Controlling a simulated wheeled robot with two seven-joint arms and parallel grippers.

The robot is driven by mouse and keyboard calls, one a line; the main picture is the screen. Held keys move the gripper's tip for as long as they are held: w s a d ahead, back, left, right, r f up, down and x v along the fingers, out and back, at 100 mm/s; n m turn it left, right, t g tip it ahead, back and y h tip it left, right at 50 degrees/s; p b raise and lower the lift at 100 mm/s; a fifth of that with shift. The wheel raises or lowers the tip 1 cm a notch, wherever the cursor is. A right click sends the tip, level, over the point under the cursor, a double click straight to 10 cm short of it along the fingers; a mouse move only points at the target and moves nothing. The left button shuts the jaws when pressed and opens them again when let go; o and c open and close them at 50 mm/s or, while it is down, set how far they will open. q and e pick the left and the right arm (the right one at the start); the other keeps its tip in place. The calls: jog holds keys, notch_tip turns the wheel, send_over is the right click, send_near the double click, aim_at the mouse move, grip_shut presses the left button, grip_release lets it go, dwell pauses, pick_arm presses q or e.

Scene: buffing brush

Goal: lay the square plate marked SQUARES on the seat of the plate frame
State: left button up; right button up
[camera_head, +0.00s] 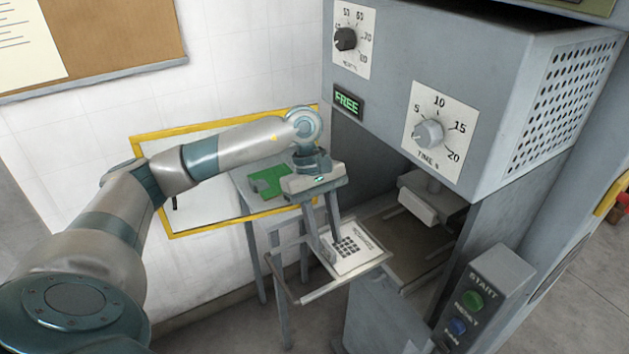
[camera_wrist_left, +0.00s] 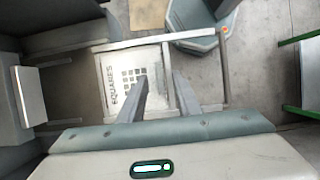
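The square plate (camera_head: 362,254) is pale, with dark lettering and a grid of small dark squares. It appears to lie flat in the plate frame (camera_head: 318,296), a grey metal frame in front of the machine's opening. In the left wrist view the plate (camera_wrist_left: 112,72) reads SQUARES and sits within the frame's rails (camera_wrist_left: 92,50). My left gripper (camera_head: 333,251) points down over the plate's near left part. Its two fingers (camera_wrist_left: 160,77) are apart, with nothing visibly clamped between them. Whether the fingertips touch the plate is unclear. My right gripper is not in view.
The grey machine (camera_head: 455,65) with dials and a lit FREE sign overhangs the frame's right side. A white block (camera_head: 417,206) hangs in its opening. A button box (camera_head: 482,300) stands at right. A small stand (camera_head: 240,184) with a green piece (camera_head: 268,181) is behind my gripper.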

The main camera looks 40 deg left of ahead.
pick_arm(q)
jog(key=b+v, duration=0.4)
jog(key=v, duration=1.2)
jog(key=shift+f, duration=0.1)
jog(key=shift+f, duration=0.1)
